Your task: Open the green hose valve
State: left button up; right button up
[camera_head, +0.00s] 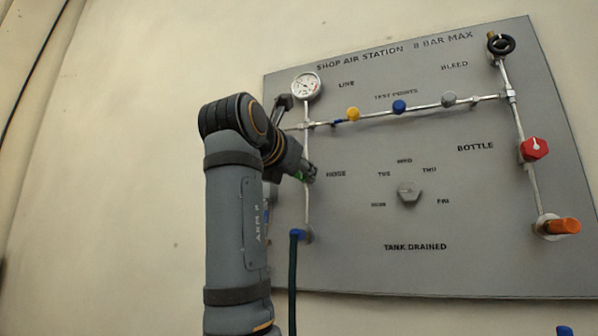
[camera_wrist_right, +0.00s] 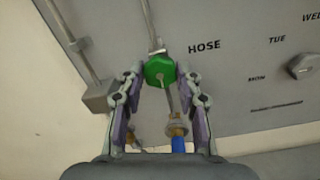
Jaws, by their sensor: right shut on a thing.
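The green hose valve knob (camera_wrist_right: 160,71) is a faceted knob on a thin vertical pipe, left of the HOSE label in the right wrist view. A pale mark on its face runs roughly along the pipe. My right gripper (camera_wrist_right: 160,76) has a fingertip at each side of the knob and is shut on it. In the head view, my right arm covers most of this spot; a sliver of the green knob (camera_head: 300,176) shows by my right gripper (camera_head: 309,172). My left gripper is in neither view.
A dark hose with a blue end (camera_head: 298,235) hangs below the valve.

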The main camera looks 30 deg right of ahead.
jog(key=shift+f, duration=0.15)
jog(key=o, duration=1.1)
jog(key=shift+o, duration=0.2)
jog(key=v, duration=0.7)
jog(key=shift+a, duration=0.25)
jog(key=shift+s, duration=0.1)
